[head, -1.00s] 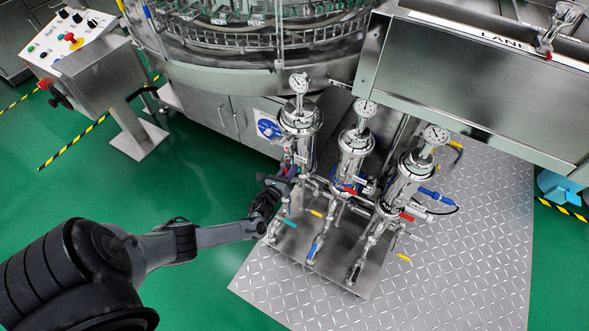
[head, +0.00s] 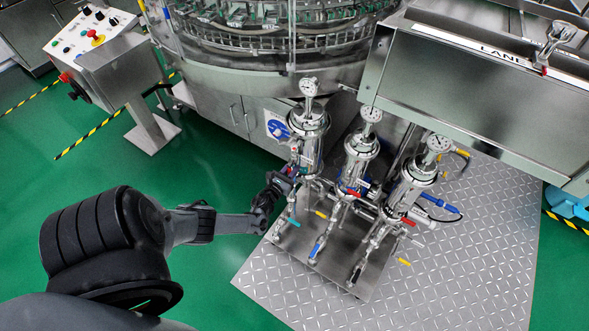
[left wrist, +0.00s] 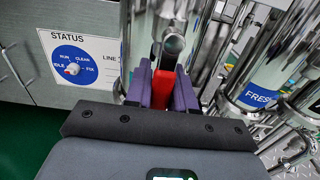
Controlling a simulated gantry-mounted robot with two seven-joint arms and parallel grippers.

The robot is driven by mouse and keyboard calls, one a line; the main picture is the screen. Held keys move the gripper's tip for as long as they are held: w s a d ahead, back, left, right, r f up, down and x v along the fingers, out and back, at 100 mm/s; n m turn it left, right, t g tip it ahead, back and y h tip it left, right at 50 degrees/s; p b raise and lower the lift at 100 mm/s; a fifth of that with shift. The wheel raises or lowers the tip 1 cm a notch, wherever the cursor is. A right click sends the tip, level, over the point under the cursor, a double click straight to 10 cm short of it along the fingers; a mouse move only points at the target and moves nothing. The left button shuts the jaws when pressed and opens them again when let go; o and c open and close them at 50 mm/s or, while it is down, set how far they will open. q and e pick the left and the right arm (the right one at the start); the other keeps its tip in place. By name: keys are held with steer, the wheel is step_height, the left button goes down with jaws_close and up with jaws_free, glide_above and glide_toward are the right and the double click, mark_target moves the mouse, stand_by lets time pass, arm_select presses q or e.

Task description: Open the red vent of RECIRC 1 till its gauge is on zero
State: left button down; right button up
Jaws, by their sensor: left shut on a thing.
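Three steel filter housings stand in a row on a plate, each with a round gauge on top. My left gripper (head: 277,184) is at the lower left side of the leftmost housing (head: 306,150). In the left wrist view its purple fingers (left wrist: 162,92) are shut on a red handle (left wrist: 164,78) in front of a steel pipe stub. The leftmost gauge (head: 309,87) faces me, but its reading is too small to tell. No RECIRC 1 label is readable. My right gripper is out of view.
The middle housing (head: 359,152) and right housing (head: 414,176) stand close by, with coloured valve levers low down. The wrist view shows a blue FRESH label (left wrist: 262,97) and a STATUS dial (left wrist: 73,68). A control console (head: 105,60) stands left.

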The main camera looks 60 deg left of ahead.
arm_select(q)
steer(key=c, duration=1)
jaws_free()
steer(key=shift+c, duration=0.2)
steer(key=shift+s+d+r+p, duration=0.1)
steer(key=shift+s+d+p, duration=0.15)
steer(key=shift+s+p, duration=0.15)
steer(key=p+v, duration=0.3)
steer(key=v, duration=0.7)
steer(key=shift+s, duration=0.1)
